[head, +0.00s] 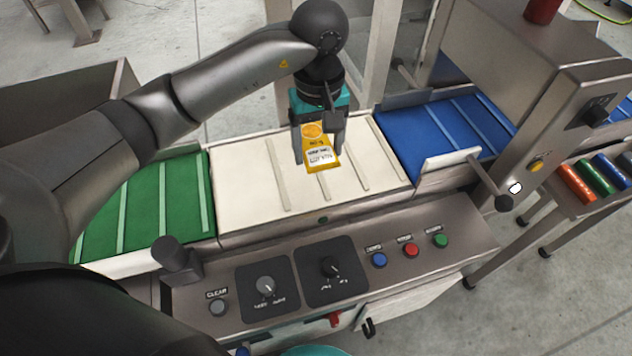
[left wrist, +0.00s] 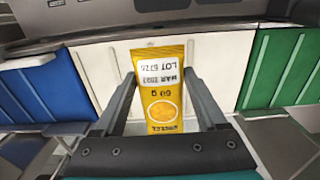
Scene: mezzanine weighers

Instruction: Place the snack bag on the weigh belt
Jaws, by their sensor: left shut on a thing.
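The snack bag (head: 319,148) is yellow-orange with a white label and an orange round print. My left gripper (head: 320,150) is shut on it over the white weigh belt (head: 245,190), which lies between a green belt and a blue belt. In the left wrist view the bag (left wrist: 161,95) stands between the two fingers (left wrist: 162,105), its printed label facing the camera. The white belt (left wrist: 215,65) shows behind it. I cannot tell whether the bag's lower end touches the belt. My right gripper is in neither view.
The green belt (head: 140,215) is on the left and the blue belt (head: 440,135) on the right. A control panel (head: 310,275) with knobs and coloured buttons runs along the front. A metal housing (head: 520,75) stands at the right. White belt is bare either side of the bag.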

